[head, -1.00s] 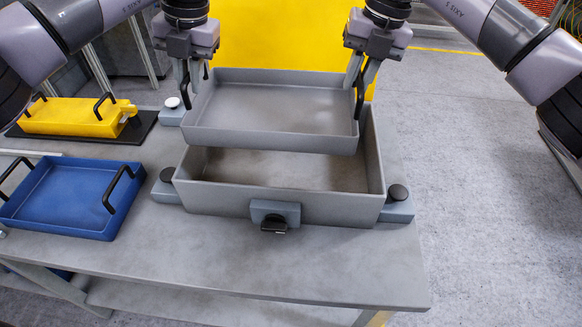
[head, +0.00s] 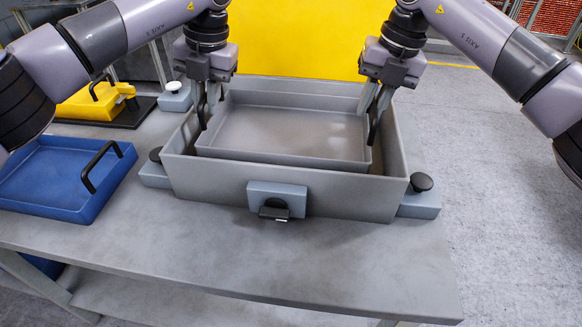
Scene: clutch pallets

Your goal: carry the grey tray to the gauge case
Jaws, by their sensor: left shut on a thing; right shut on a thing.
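The grey tray (head: 290,130) is level and sits partly down inside a larger grey open case (head: 220,188), which I take to be the gauge case. The case's front wall and side walls stand around the tray. My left gripper (head: 205,118) is shut on the tray's left handle. My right gripper (head: 373,130) is shut on the tray's right handle. Whether the tray's underside touches the case floor is hidden by the front wall. The case has a front latch block (head: 277,198) with a black knob.
A blue tray (head: 60,178) with black handles lies on the grey table (head: 200,255) at the left. A yellow tray (head: 92,104) sits on a black mat behind it. Clamp blocks with knobs (head: 420,184) flank the case. A yellow panel (head: 300,40) stands behind.

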